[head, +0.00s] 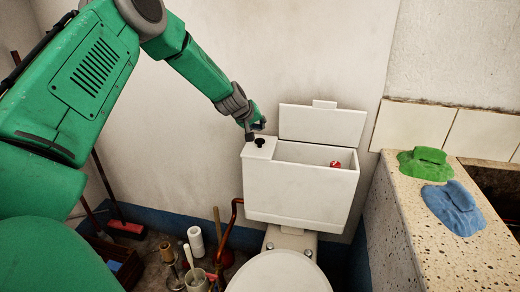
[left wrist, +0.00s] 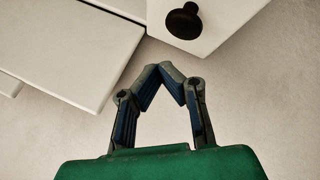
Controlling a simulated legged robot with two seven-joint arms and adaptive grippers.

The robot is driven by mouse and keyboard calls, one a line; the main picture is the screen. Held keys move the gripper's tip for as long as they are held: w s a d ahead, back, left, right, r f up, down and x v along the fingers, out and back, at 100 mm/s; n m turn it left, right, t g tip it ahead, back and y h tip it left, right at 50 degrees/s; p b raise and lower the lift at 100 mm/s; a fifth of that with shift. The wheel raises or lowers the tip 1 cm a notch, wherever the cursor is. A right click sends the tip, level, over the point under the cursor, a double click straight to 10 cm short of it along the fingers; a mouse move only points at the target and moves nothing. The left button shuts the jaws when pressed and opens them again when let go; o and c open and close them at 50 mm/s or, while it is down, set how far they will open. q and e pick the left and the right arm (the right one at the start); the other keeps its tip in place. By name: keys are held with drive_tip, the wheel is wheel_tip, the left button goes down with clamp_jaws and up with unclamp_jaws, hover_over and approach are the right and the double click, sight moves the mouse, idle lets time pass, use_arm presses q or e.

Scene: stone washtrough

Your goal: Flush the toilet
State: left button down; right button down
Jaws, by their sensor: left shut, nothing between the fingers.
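The white toilet cistern (head: 300,200) hangs on the wall behind the toilet bowl (head: 279,272). A black flush knob (head: 259,143) stands on the left part of its top; the knob also shows in the left wrist view (left wrist: 184,21). My left gripper (head: 253,131) is just above and beside the knob in the head view. In the left wrist view its fingertips (left wrist: 164,68) meet with nothing between them, and the knob is apart from them, above in the picture. My right gripper is not in view.
The cistern lid (head: 322,127) stands raised behind the open tank, which has a red part (head: 335,164) inside. A speckled stone trough (head: 400,215) with green (head: 424,163) and blue cloths (head: 453,208) is at right. Brushes and a copper pipe (head: 228,225) are below left.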

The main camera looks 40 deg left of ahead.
sight(261, 139)
use_arm(q)
drive_tip(key=shift+f+b, duration=0.45)
drive_tip(key=shift+f, duration=0.65)
idle(0.6)
drive_tip(key=shift+d+f, duration=0.1)
drive_tip(key=shift+f, duration=0.25)
drive_tip(key=shift+s+f+b, duration=0.1)
drive_tip(key=shift+f+b, duration=0.6)
drive_tip(key=shift+f, duration=0.2)
idle(0.7)
drive_tip(key=shift+r, duration=0.1)
drive_tip(key=shift+r+p, duration=1.15)
drive_tip(key=shift+r, duration=0.1)
